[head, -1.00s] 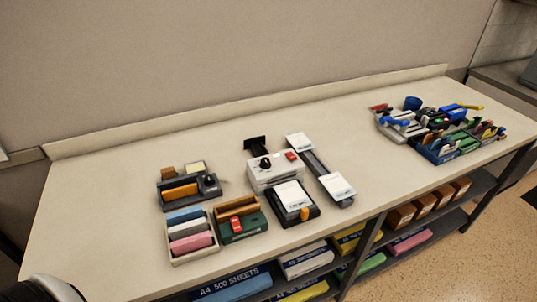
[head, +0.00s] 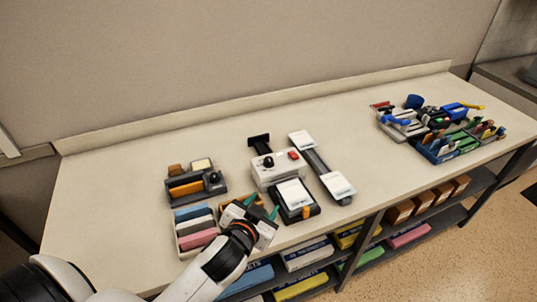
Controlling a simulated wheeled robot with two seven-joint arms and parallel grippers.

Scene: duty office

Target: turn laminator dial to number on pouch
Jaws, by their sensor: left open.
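The laminator (head: 280,171) is a white box near the middle of the counter, with a black dial (head: 268,161) and a red button on top. The dial's setting is too small to read. A white pouch (head: 294,193) lies on a dark tray just in front of the laminator; its print is unreadable. My right gripper is not in view.
A grey organiser (head: 196,184) and a tray of coloured blocks (head: 196,235) stand left of the laminator. A long dark device with white sheets (head: 318,164) stands to its right. Stationery trays (head: 440,140) fill the right end. The counter between is clear.

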